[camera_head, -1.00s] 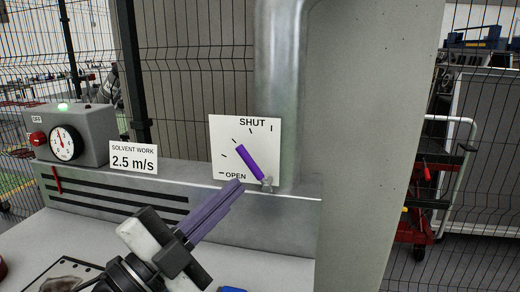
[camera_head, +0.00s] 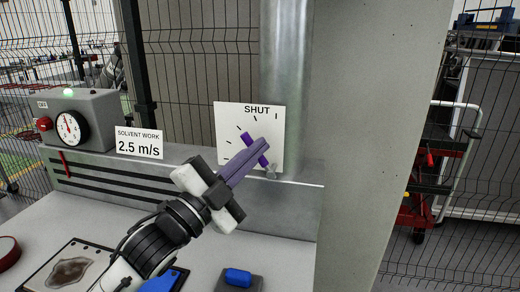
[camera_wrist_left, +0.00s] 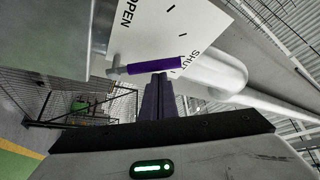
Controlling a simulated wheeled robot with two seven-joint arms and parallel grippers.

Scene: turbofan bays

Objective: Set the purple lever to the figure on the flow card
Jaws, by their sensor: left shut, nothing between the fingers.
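The purple lever (camera_head: 247,137) sits on a white plate (camera_head: 225,120) marked SHUT at top; it points up and left from its pivot, between the scale's ends. The plate's OPEN mark shows in the left wrist view. The flow card (camera_head: 139,144) reads SOLVENT WORK 2.5 m/s. My left gripper (camera_head: 261,146) is shut and empty, its purple-grey fingers crossing in front of the lever. In the left wrist view the fingertips (camera_wrist_left: 159,78) lie against or just short of the lever (camera_wrist_left: 150,66); I cannot tell if they touch. My right gripper is out of view.
A grey gauge box (camera_head: 95,107) with a round dial (camera_head: 69,128), red knob (camera_head: 44,124) and lit green lamp (camera_head: 68,92) stands left. A metal duct (camera_head: 285,70) rises behind the plate. A grey panel (camera_head: 380,120) borders the right. A blue object (camera_head: 238,277) lies in front.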

